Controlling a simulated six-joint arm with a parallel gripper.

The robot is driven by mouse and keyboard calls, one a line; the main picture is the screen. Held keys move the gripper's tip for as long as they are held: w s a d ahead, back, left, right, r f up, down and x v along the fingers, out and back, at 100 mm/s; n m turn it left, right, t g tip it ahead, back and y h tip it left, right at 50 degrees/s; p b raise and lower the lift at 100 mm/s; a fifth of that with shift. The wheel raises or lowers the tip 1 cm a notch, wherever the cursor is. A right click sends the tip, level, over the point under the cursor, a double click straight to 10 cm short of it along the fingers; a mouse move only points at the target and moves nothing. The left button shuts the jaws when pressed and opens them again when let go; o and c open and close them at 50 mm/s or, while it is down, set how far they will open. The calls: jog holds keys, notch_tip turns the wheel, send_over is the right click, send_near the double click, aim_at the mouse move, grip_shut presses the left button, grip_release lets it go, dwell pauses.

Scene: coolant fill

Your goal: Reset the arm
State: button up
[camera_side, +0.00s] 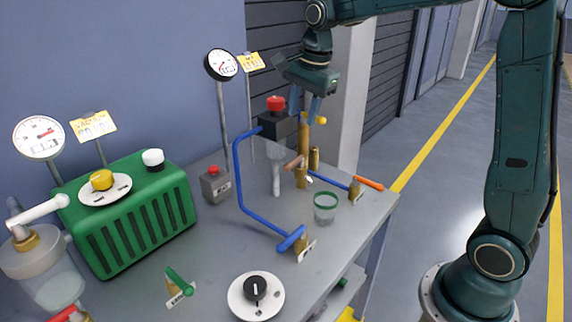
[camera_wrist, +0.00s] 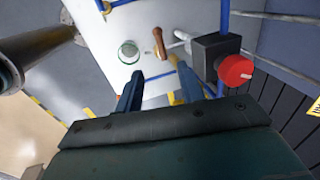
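My gripper (camera_side: 307,106) hangs over the back right of the grey bench, with its two blue fingers pointing down. In the wrist view my gripper (camera_wrist: 161,86) has its fingers spread apart, and I see nothing held between them. A brass fitting (camera_side: 303,150) with a yellow knob (camera_side: 320,120) stands close by the fingertips in the side view; I cannot tell whether they touch. A dark box with a red knob (camera_side: 275,103) is just left of the gripper. It also shows at the right in the wrist view, with its red knob (camera_wrist: 235,71).
A green-rimmed cup (camera_side: 325,208) stands on the bench (camera_side: 225,247). A blue pipe (camera_side: 239,180) rises beside it. An orange-handled valve (camera_side: 369,184) sits at the right edge. A green machine (camera_side: 135,225), gauges and a black dial (camera_side: 255,288) occupy the left and front.

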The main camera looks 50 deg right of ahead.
jog(key=shift+r, duration=0.1)
dwell(0.3)
jog(key=s+a+n+t, duration=0.1)
jog(key=s+a+n, duration=0.2)
jog(key=s+n, duration=0.6)
jog(key=s+a+n+t, duration=0.2)
jog(key=s+n, duration=0.7)
jog(key=s, duration=0.7)
jog(key=shift+s+a, duration=0.3)
jog(key=shift+a, duration=0.3)
